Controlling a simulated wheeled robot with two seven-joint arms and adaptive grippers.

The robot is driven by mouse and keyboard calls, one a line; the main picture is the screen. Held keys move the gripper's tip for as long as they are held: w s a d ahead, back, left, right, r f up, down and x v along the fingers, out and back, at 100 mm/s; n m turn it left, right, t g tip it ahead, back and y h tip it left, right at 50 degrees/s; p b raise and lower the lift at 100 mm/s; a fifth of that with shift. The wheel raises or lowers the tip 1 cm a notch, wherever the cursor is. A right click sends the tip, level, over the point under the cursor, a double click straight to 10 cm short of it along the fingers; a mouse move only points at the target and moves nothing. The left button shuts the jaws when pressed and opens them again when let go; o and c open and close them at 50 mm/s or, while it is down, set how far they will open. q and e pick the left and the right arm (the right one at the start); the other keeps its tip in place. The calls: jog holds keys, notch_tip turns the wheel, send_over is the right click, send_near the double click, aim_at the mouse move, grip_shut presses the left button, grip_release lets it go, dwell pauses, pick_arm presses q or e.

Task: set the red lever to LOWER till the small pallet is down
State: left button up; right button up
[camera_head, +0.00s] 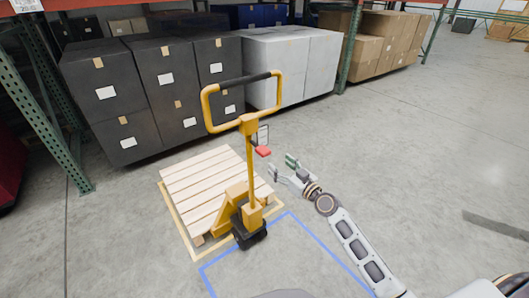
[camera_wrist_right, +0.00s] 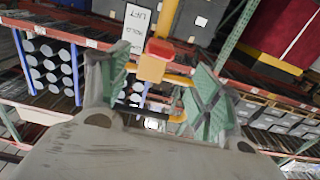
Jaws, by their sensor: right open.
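The red lever (camera_head: 263,152) sticks out from the mast of the yellow pallet jack (camera_head: 249,170), below its loop handle. In the right wrist view the lever (camera_wrist_right: 160,47) appears beyond and between the open fingers, beside a white label plate (camera_wrist_right: 135,28) reading LIFT and HOLD. My right gripper (camera_head: 282,168) is open and empty, just right of and below the lever in the head view; its green finger pads (camera_wrist_right: 160,82) show in the wrist view. The small wooden pallet (camera_head: 204,187) is on the jack's forks; its height off the floor is unclear. My left gripper is out of view.
A yellow outline (camera_head: 180,228) surrounds the pallet and a blue outline (camera_head: 322,238) marks the floor in front. Black totes (camera_head: 125,85) and grey-white totes (camera_head: 310,62) stand behind under racking. Open concrete floor lies to the right.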

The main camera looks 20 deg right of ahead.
aim_at(268, 154)
jog(key=x, duration=0.3)
jog(key=shift+w+a, duration=0.1)
jog(key=shift+w, duration=0.2)
jog(key=shift+p+x, duration=0.4)
jog(key=shift+x, duration=1.7)
jog(key=shift+w+a, duration=0.2)
jog(key=shift+w, duration=0.45)
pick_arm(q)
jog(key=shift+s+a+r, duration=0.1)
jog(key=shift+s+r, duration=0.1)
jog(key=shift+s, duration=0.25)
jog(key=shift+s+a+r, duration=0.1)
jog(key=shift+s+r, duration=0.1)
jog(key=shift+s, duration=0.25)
pick_arm(e)
jog(key=shift+x, duration=0.8)
jog(key=shift+s, duration=0.1)
jog(key=shift+c, duration=0.5)
